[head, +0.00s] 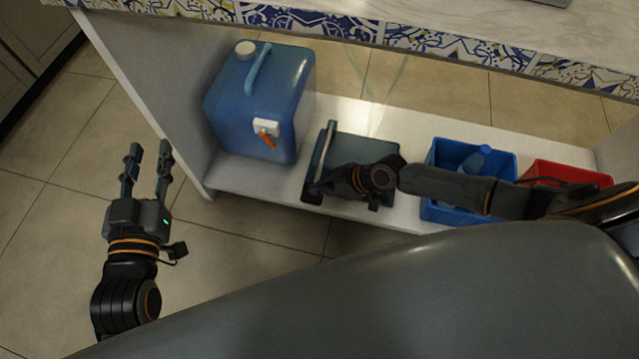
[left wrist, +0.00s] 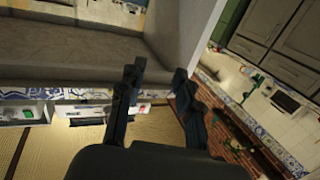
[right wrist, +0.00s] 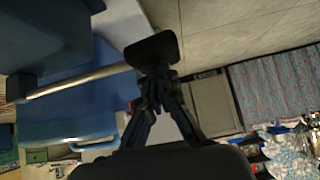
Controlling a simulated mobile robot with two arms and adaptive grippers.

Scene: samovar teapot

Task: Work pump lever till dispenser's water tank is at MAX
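A dark pump unit (head: 352,150) stands on the white shelf, with a metal lever (head: 325,150) along its left side. In the right wrist view the lever's rod (right wrist: 80,80) ends in a black grip (right wrist: 152,47). My right gripper (head: 325,186) is at that grip; in its wrist view the fingertips (right wrist: 155,78) come together on it. My left gripper (head: 149,150) is open and empty above the floor, left of the shelf; its parted fingers also show in the left wrist view (left wrist: 157,78). No water level or MAX mark can be made out.
A blue water container (head: 240,105) with a white cap and a tap with an orange handle stands left of the pump. A blue bin (head: 437,213) holding a bottle and a red bin (head: 570,173) stand to the right. A tiled counter edge (head: 450,48) runs above.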

